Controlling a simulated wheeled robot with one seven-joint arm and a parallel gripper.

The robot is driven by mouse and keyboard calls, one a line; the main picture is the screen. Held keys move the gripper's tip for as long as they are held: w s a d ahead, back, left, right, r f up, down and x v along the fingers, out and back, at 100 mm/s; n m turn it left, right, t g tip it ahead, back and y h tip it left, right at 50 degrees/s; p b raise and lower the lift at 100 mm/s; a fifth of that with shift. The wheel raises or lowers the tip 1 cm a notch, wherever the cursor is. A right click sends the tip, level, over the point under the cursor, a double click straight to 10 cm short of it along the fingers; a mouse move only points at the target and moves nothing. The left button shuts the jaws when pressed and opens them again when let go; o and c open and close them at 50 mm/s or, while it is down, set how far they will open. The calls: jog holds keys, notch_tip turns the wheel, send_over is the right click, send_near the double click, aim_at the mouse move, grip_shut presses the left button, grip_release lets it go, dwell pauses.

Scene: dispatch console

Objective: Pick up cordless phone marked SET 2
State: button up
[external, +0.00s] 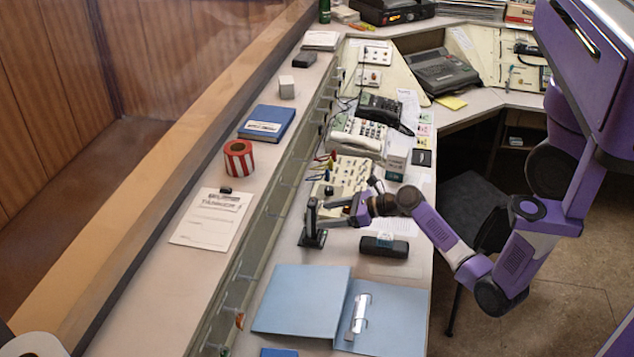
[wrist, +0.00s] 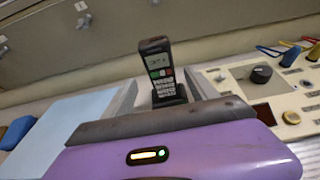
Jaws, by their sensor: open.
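A black cordless phone (external: 311,216) stands upright in a small dark cradle (external: 314,239) on the desk, beside the raised ledge. In the wrist view the phone (wrist: 158,62) faces me, with a lit screen, a green and a red key and a keypad. I cannot read a SET 2 mark on it. My gripper (external: 328,212) is open and empty, just right of the phone in the external view. In the wrist view the grey fingers of my gripper (wrist: 163,92) flank the phone's lower part; I cannot tell whether they touch it.
A dark block with a white label (external: 385,245) lies right of the cradle. A blue folder (external: 300,300) lies open in front. The ledge holds a striped roll (external: 239,158) and a clipboard (external: 210,220).

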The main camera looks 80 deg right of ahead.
aim_at(317, 215)
jog(key=shift+x, duration=2.8)
jog(key=shift+d, duration=0.15)
grip_shut()
